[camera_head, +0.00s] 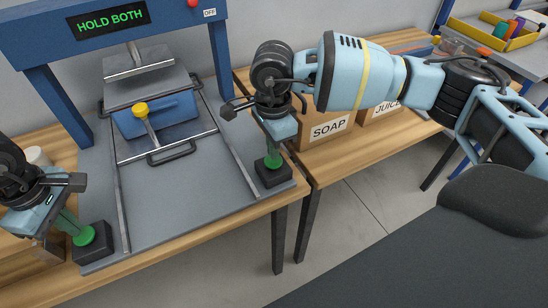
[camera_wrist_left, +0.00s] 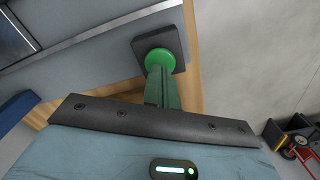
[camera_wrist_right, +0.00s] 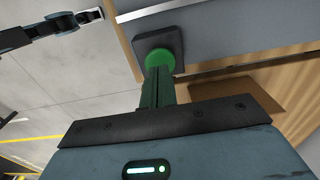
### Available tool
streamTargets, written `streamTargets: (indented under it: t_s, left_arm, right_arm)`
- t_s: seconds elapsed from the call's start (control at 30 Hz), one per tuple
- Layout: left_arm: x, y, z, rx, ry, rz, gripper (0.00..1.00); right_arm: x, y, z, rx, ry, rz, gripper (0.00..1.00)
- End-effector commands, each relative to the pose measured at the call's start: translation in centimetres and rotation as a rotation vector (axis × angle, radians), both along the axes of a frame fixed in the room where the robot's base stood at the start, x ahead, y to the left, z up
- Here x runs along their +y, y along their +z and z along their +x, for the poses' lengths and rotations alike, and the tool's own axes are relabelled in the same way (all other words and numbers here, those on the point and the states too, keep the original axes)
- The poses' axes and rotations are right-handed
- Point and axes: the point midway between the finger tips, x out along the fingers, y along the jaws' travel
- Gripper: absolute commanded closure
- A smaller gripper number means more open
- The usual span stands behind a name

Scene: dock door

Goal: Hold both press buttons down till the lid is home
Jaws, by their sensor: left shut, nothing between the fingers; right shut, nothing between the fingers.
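The press has a blue frame with a display (camera_head: 112,20) reading "HOLD BOTH". Its grey ram plate (camera_head: 150,88) is above a blue box (camera_head: 175,112) with a yellow-knobbed lever (camera_head: 141,109) at its front. I cannot tell whether the lid is seated. My left gripper (camera_head: 74,226) is shut and empty, its tips on or just over the left green button (camera_head: 84,236); the left wrist view shows that button (camera_wrist_left: 159,59) at the tips. My right gripper (camera_head: 270,146) is shut and empty, its tips at the right green button (camera_head: 273,161), also in the right wrist view (camera_wrist_right: 159,59). Contact is hard to confirm.
A red knob or lamp (camera_head: 193,3) sits on the frame near an "OFF" label (camera_head: 210,12). Cartons marked SOAP (camera_head: 328,131) and JUICE (camera_head: 386,108) stand on the wooden table at right, behind my right arm. A yellow bin (camera_head: 490,35) is far right.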

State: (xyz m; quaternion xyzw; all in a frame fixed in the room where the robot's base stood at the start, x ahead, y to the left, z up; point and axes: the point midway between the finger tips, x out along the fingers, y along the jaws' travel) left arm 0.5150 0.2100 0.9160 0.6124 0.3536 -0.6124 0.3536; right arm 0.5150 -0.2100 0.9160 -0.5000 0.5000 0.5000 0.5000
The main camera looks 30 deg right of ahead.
Motion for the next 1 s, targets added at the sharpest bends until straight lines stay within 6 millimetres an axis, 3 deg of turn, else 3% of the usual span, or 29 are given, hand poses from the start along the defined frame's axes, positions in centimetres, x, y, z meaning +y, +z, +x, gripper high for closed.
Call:
streamTargets:
  t_s: [1.0]
  left_arm:
    - [0.0, -2.5, 0.0, 0.001, 0.001, 0.0, 1.0]
  right_arm:
    - [0.0, 0.0, 0.0, 0.0, 0.0, 0.0, 1.0]
